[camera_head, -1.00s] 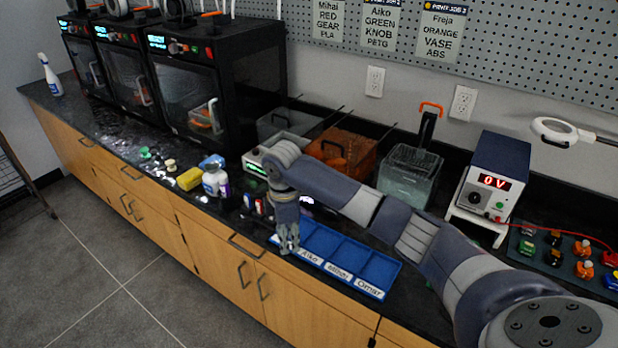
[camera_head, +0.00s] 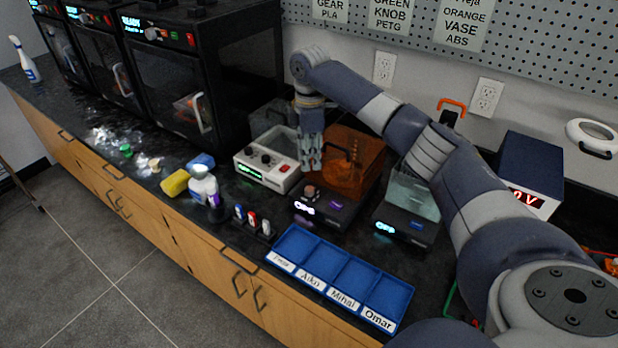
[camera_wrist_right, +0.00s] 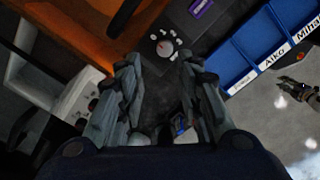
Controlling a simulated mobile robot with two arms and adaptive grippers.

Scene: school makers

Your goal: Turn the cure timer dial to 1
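My right gripper (camera_head: 311,168) points down just above the dial, fingers apart and empty. In the wrist view its fingertips (camera_wrist_right: 162,70) stand either side of the dial's line, not touching it. A dark gripper shape, probably my left gripper (camera_wrist_right: 295,91), shows over the floor.
A white control box (camera_head: 266,168) stands left of the cure unit, and a clear-covered black unit (camera_head: 404,222) stands right. A blue labelled tray (camera_head: 340,283) lies in front. Small bottles, a spray bottle (camera_head: 203,185) and a yellow sponge (camera_head: 175,183) are front left.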

